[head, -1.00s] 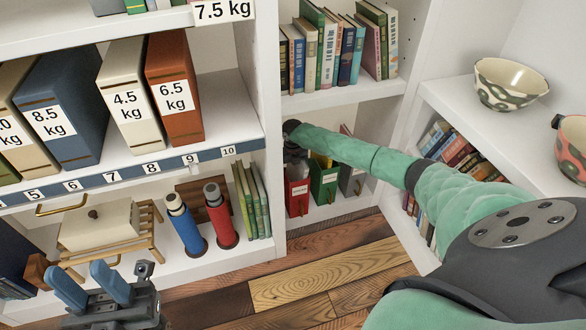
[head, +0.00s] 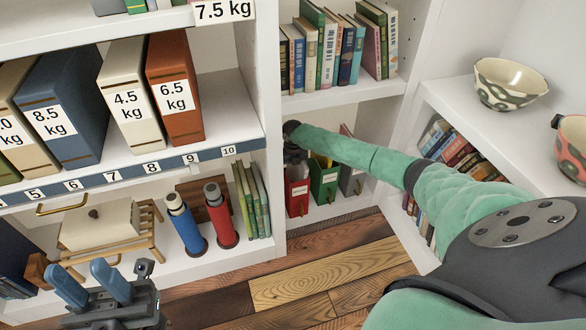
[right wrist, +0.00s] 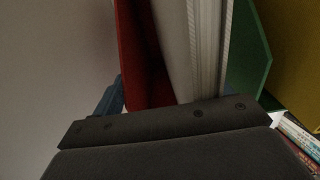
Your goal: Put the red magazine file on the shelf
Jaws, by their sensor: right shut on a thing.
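The red magazine file (head: 298,192) stands upright on the low shelf, at the left end of a short row, against the white upright panel. It has a pale label on its front. My right gripper (head: 295,152) is at the file's top, largely hidden by its own wrist in the head view. In the right wrist view it is shut on the red file (right wrist: 142,60), whose red wall and pale contents rise between the jaws; a blue fingertip shows at left. My left gripper (head: 78,268) is open and empty at the lower left.
A green file (head: 323,183) and a grey file (head: 352,180) stand right of the red one. Books (head: 330,45) fill part of the shelf above. A blue flask (head: 185,222) and a red flask (head: 220,215) stand left of the upright panel. The wooden floor (head: 320,270) is clear.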

